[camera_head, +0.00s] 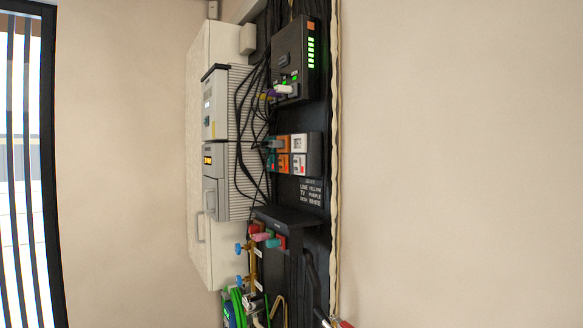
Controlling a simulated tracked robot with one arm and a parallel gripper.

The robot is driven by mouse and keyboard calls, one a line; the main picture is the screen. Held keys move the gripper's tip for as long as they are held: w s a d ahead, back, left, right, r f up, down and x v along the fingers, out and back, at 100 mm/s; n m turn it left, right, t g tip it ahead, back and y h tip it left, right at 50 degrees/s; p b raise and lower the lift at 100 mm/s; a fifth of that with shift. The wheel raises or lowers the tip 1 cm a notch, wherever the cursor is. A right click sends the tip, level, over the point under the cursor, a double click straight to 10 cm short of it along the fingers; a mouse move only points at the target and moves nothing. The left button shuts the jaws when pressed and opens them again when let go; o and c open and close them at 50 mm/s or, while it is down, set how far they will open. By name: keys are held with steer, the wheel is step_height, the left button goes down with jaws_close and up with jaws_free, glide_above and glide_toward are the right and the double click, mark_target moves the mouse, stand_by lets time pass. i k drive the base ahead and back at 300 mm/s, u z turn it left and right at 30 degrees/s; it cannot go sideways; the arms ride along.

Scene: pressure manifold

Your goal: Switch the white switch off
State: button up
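A dark switch block (315,154) is mounted on the black panel near the middle of the view. It carries small orange and white rectangular pieces. A white piece (299,143) is at its upper right, and another white piece with some orange (299,163) is below it. They are too small to tell which is the white switch or its position. My gripper is not in view, and nothing of mine visibly touches the block.
Above the block is a black device (292,55) with green lights; below it, a label (311,191) and a black box (287,216) with coloured plugs. Cables (245,130) hang at left beside grey units (214,105). Bare wall (460,160) fills the right.

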mark_target(296, 162)
steer(key=u, duration=0.35)
steer(key=i, duration=1.9)
steer(key=z, duration=0.55)
